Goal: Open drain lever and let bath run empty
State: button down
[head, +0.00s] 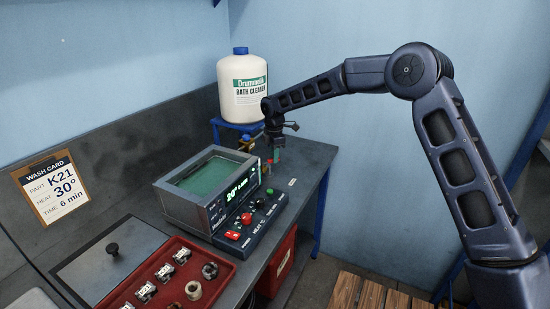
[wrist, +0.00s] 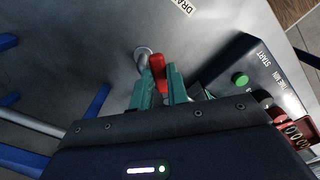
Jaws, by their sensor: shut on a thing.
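The bath (head: 205,180) stands on the bench with greenish liquid in its open tank. Its front panel display (head: 238,190) glows green. In the wrist view the drain lever's red handle (wrist: 158,72) lies between the green fingertips of my gripper (wrist: 157,90), which is shut on it. The lever's round metal pivot (wrist: 143,54) shows just left of the handle.
A bath cleaner jug (head: 242,90) stands on a blue stand behind the bath. A red tray of metal parts (head: 165,285) and a grey lid (head: 110,258) lie at the front left. A wash card (head: 50,188) leans at the wall. A red bin (head: 277,266) is below the bench.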

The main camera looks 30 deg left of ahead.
jog(key=n, duration=0.1)
jog(key=a+n, duration=0.1)
jog(key=n, duration=0.1)
jog(key=w+a+n, duration=0.1)
jog(key=shift+n, duration=0.4)
dwell(0.4)
jog(key=c, duration=1.4)
grip_release()
jog(key=shift+o, duration=0.2)
notch_tip(320, 180, up, 11)
jog(key=shift+f, duration=0.1)
